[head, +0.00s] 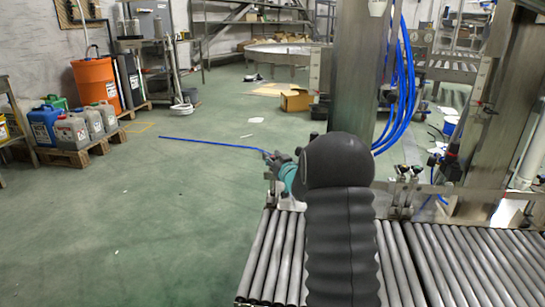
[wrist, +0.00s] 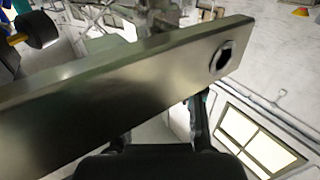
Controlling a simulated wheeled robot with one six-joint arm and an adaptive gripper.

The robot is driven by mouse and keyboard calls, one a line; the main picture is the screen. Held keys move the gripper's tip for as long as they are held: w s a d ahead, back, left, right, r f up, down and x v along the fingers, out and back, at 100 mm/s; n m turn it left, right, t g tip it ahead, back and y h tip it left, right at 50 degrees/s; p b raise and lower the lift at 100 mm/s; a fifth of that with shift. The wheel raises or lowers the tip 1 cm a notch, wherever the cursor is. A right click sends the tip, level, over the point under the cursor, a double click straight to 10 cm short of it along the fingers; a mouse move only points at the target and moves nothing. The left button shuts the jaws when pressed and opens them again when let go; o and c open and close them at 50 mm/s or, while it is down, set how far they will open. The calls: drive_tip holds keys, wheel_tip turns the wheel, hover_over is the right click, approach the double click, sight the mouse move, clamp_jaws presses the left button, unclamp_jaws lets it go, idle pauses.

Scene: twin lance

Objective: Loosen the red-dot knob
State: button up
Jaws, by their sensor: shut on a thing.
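My gripper (wrist: 162,125) shows in the wrist view as two dark fingers set apart. Their tips run behind a broad brushed-metal bar (wrist: 110,85) that slants across the picture. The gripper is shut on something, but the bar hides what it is. The bar has a hole near its right end. A black round knob (wrist: 38,30) shows at the upper left, apart from the fingers. I can make out no red dot on it or anywhere else. In the head view my own dark arm hides most of the work spot. Metal clamps (head: 405,178) stand right of it.
A roller conveyor (head: 465,262) runs along the lower right. A steel post (head: 358,75) with blue hoses (head: 404,95) rises behind my arm. An orange drum (head: 96,83) and several jerrycans (head: 72,132) stand at the left. The green floor (head: 150,225) is largely clear.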

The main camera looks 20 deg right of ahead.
drive_tip(key=shift+d+r+n+y+p, duration=0.15)
drive_tip(key=shift+n+y+p, duration=0.3)
drive_tip(key=shift+y, duration=0.35)
drive_tip(key=shift+a+r+n+y+p, duration=0.1)
drive_tip(key=shift+n+y+p, duration=0.25)
drive_tip(key=shift+n+y, duration=0.35)
drive_tip(key=shift+y, duration=0.4)
drive_tip(key=o, duration=1.2)
drive_tip(key=shift+c, duration=0.2)
drive_tip(key=shift+f, duration=0.1)
drive_tip(key=shift+s+d, duration=0.1)
drive_tip(key=shift+s, duration=0.35)
drive_tip(key=v, duration=1.1)
